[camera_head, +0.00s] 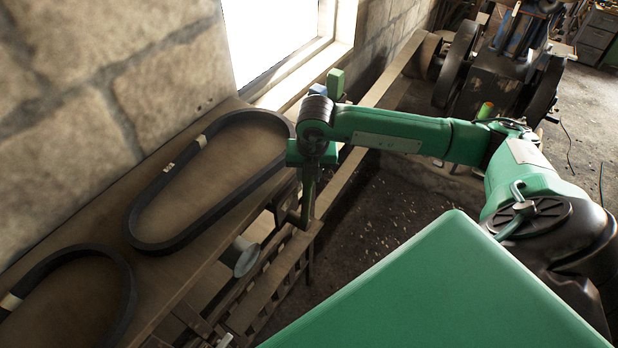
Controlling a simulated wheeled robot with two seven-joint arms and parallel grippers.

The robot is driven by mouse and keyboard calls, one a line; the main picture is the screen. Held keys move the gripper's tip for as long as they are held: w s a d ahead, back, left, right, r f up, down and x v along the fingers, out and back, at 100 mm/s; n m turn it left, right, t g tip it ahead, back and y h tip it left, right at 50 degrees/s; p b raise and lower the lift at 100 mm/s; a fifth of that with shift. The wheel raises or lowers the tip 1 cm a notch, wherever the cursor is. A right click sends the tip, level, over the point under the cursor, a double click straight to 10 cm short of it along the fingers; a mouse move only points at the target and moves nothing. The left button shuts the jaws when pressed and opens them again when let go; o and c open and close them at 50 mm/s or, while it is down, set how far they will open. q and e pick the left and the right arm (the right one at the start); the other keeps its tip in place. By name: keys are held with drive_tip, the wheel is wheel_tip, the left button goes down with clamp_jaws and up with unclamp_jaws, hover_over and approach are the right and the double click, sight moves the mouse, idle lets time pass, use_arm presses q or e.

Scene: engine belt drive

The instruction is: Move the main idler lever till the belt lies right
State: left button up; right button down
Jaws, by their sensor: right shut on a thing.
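My right gripper (307,208) hangs down from the wrist near the picture's middle, just off the right edge of the bench. It is shut on a slim upright part, which I take for the main idler lever; the fingers hide most of it. A wooden slatted frame (268,292) stands just below the gripper. A pale grey round pulley-like part (243,258) sits left of this frame. I cannot make out the running belt or how it lies. My left gripper is not in view.
A wooden bench (190,275) runs along the stone wall under a bright window. Two black belt loops lie on it, a long one (195,236) and another (127,290) at lower left. A machine with dark wheels (460,62) stands at the back. Dirt floor (375,225) lies right of the frame.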

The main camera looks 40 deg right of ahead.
drive_tip(key=shift+a+r, duration=0.1)
drive_tip(key=shift+a, duration=0.4)
drive_tip(key=shift+d, duration=0.45)
drive_tip(key=c, duration=1.3)
unclamp_jaws()
drive_tip(key=shift+c, duration=0.2)
drive_tip(key=shift+o, duration=1.2)
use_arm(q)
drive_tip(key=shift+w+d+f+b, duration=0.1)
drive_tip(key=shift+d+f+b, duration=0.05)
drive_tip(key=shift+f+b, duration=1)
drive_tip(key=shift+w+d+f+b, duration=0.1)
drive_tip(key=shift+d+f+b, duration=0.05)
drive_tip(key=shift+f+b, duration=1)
use_arm(e)
wheel_tip(320, 180, up, 14)
drive_tip(key=s, duration=0.2)
drive_tip(key=shift+s+a+f, duration=0.25)
drive_tip(key=shift+a, duration=0.05)
